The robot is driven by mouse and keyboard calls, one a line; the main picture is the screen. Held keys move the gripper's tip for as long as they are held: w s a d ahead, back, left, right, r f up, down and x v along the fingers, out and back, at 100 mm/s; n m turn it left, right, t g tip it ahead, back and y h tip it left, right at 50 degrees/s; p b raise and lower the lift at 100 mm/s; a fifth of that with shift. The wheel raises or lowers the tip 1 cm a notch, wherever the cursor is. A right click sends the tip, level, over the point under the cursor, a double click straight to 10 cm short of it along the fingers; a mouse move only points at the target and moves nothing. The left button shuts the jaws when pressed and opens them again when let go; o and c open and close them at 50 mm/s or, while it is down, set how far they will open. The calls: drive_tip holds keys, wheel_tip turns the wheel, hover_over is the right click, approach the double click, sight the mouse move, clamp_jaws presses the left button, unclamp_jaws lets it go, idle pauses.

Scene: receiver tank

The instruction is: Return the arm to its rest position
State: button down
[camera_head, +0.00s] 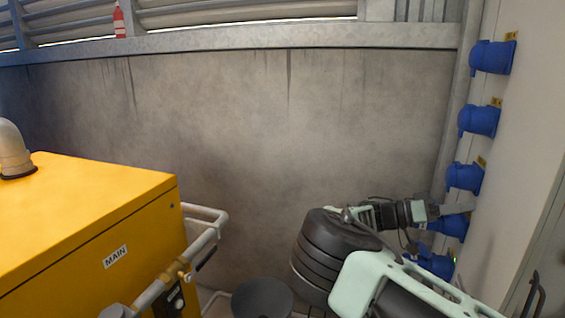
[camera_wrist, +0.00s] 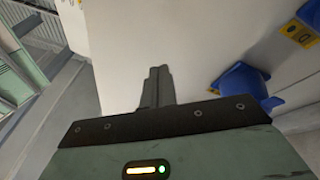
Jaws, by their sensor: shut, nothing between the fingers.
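My arm reaches across the lower right of the head view, bent, with its end close to the blue fittings on the pale panel. In the wrist view my gripper (camera_wrist: 157,85) has its two dark fingers together, shut, with nothing between them. The fingers point at the bare pale panel (camera_wrist: 130,35). A blue fitting (camera_wrist: 240,85) is to the right of the fingers, apart from them. In the head view the fingertips are hard to make out against the panel.
Several blue fittings (camera_head: 478,120) with yellow labels run down the pale panel (camera_head: 520,130) at right. A yellow cabinet (camera_head: 80,220) marked MAIN, with a grey pipe rail (camera_head: 205,235), stands at left.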

drive_tip(key=s+f+n+y, duration=0.1)
drive_tip(key=s+d+f+n+y, duration=0.1)
drive_tip(key=s+d+f+y, duration=0.1)
drive_tip(key=f, duration=0.1)
drive_tip(key=shift+s+d+n+y+p, duration=0.25)
drive_tip(key=shift+s+n+y+p, duration=0.1)
drive_tip(key=shift+s+n+y, duration=0.05)
drive_tip(key=s+f+n+y, duration=0.1)
drive_tip(key=s, duration=0.1)
drive_tip(key=s+a+f+n+t+y, duration=0.1)
drive_tip(key=f+n+y, duration=0.1)
drive_tip(key=shift+s+a+f+p, duration=0.2)
drive_tip(key=shift+s+f+p, duration=0.1)
drive_tip(key=shift+s, duration=0.05)
drive_tip(key=s+a+r+n+t+y+p, duration=0.1)
drive_tip(key=s+a+r+n+t+y, duration=0.1)
drive_tip(key=s+a+n+y, duration=0.6)
drive_tip(key=s+a+r+n+t+y+p, duration=0.1)
drive_tip(key=s+a+n+t+y+p, duration=0.15)
drive_tip(key=s+a, duration=0.65)
drive_tip(key=s+a+r+n+t+y, duration=0.2)
drive_tip(key=s+a+r+n+y, duration=0.1)
drive_tip(key=s+a+r+n, duration=0.4)
drive_tip(key=shift+s+a, duration=0.25)
drive_tip(key=shift+a, duration=0.95)
drive_tip(key=shift+d+y, duration=0.1)
drive_tip(key=shift+y, duration=0.15)
